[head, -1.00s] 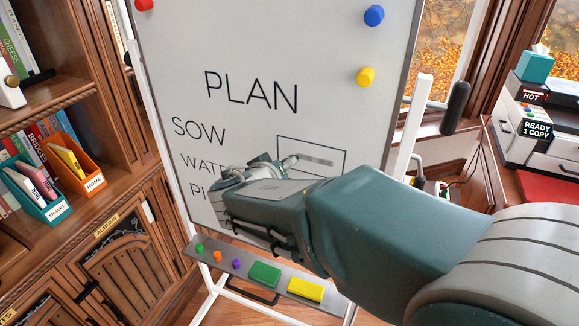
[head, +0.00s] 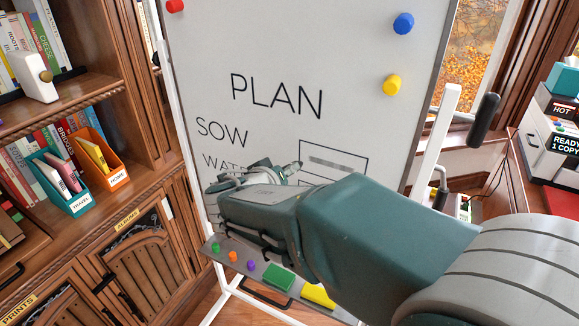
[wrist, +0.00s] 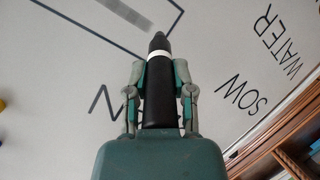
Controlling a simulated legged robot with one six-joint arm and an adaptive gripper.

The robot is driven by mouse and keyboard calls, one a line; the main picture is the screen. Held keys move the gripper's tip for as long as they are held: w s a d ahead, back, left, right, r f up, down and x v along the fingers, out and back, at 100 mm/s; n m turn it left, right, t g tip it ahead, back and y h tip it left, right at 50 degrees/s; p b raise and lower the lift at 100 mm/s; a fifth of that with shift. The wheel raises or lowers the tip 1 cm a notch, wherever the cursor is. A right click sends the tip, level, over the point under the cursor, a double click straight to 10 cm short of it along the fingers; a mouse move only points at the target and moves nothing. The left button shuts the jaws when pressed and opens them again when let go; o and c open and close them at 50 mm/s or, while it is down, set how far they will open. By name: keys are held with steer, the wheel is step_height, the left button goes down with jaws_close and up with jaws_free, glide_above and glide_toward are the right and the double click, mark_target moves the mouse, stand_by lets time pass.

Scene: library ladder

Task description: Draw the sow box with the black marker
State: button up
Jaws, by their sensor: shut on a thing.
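The whiteboard (head: 300,60) reads PLAN, SOW and, partly hidden, WATER. A thin-lined box (head: 366,165) is on the SOW side row, right of the word SOW (head: 222,130). A grey bar-shaped mark (head: 330,164) lies inside it and also shows in the wrist view (wrist: 128,14). My gripper (wrist: 160,75) is shut on the black marker (wrist: 160,98), which has a white band and a dark tip pointing away from me. In the head view my gripper (head: 286,172) is near the box's left side. I cannot tell whether the tip touches the board. My arm hides the lower writing.
Magnets sit high on the board, blue (head: 403,23) and yellow (head: 392,85). Bookshelves (head: 75,110) stand left; a printer-like machine (head: 552,130) stands right.

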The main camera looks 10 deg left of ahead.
steer(key=shift+s+a, duration=0.25)
steer(key=shift+s, duration=0.4)
steer(key=shift+s+a, duration=0.2)
steer(key=shift+s, duration=0.45)
steer(key=shift+s+a, duration=0.25)
steer(key=shift+s, duration=0.4)
steer(key=s, duration=0.1)
steer(key=s+a, duration=0.1)
steer(key=s, duration=0.1)
steer(key=shift+w, duration=0.1)
steer(key=shift+w+d, duration=0.4)
steer(key=shift+w, duration=0.75)
steer(key=shift+w+d, duration=0.4)
steer(key=shift+w, duration=0.75)
steer(key=shift+w+d, duration=0.4)
steer(key=shift+w, duration=0.75)
steer(key=shift+w+d, duration=0.3)
steer(key=shift+w, duration=0.55)
